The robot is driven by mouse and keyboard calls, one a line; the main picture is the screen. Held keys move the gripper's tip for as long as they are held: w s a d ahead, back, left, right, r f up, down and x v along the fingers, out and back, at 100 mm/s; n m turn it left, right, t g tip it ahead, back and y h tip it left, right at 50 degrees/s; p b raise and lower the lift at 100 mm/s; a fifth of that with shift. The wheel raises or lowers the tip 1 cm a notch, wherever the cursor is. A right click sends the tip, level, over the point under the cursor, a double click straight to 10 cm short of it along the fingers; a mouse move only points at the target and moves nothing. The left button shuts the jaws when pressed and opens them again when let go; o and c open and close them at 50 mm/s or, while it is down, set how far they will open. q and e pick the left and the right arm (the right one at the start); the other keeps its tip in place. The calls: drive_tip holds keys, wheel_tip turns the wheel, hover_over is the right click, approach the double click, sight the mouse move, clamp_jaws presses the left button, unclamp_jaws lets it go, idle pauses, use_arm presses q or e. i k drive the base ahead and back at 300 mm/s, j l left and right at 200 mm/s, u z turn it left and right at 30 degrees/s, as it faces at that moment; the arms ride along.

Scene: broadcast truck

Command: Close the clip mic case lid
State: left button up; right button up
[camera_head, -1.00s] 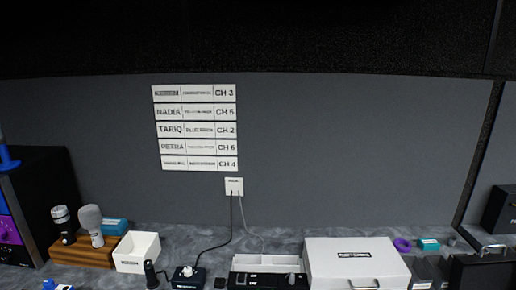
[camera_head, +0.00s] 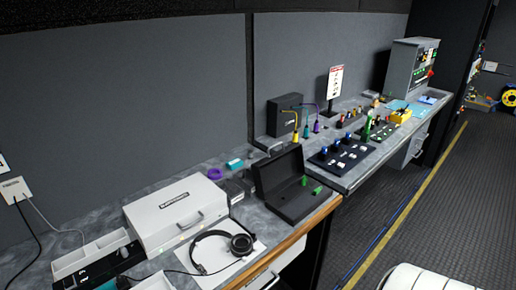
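A black case (camera_head: 301,204) stands open on the grey counter in the middle of the head view; it appears to be the clip mic case. Its lid (camera_head: 278,170) is raised at the back, tilted up from the base. Small green items (camera_head: 311,187) show in or at the case; I cannot tell exactly what they are. Neither of my grippers is in view.
A white case (camera_head: 176,218) with a handle is shut to the left. Headphones (camera_head: 222,250) lie on a white sheet in front of it. A purple ring (camera_head: 215,174) and teal box (camera_head: 235,164) lie behind. A control panel (camera_head: 340,155) stands to the right.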

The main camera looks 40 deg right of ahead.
sight(273, 173)
drive_tip(key=z, duration=1.5)
drive_tip(key=i+l+u, duration=0.8)
drive_tip(key=k+l, duration=0.05)
drive_tip(key=k, duration=0.05)
